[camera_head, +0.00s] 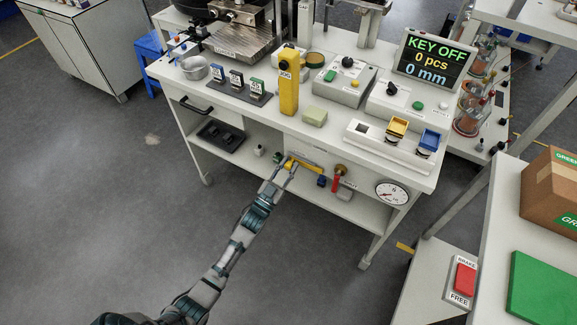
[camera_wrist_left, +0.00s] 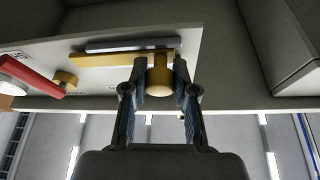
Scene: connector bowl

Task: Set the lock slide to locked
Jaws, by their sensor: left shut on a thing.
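The lock slide is a yellow bar (camera_head: 308,166) on the front panel below the bench top. Its round yellow knob (camera_wrist_left: 160,80) shows in the left wrist view, where the bar (camera_wrist_left: 105,60) runs to the left from behind the knob, along a grey rail (camera_wrist_left: 125,44). My left gripper (camera_head: 285,166) reaches up to the slide's left end in the head view. In the left wrist view its two fingers (camera_wrist_left: 159,72) are on either side of the knob, shut on it. The lettering by the slide is too small to read. My right gripper is in neither view.
A red-handled valve (camera_head: 336,180) and a dial gauge (camera_head: 391,193) are to the right on the same panel. The display (camera_head: 433,61) reads KEY OFF. The floor in front is clear.

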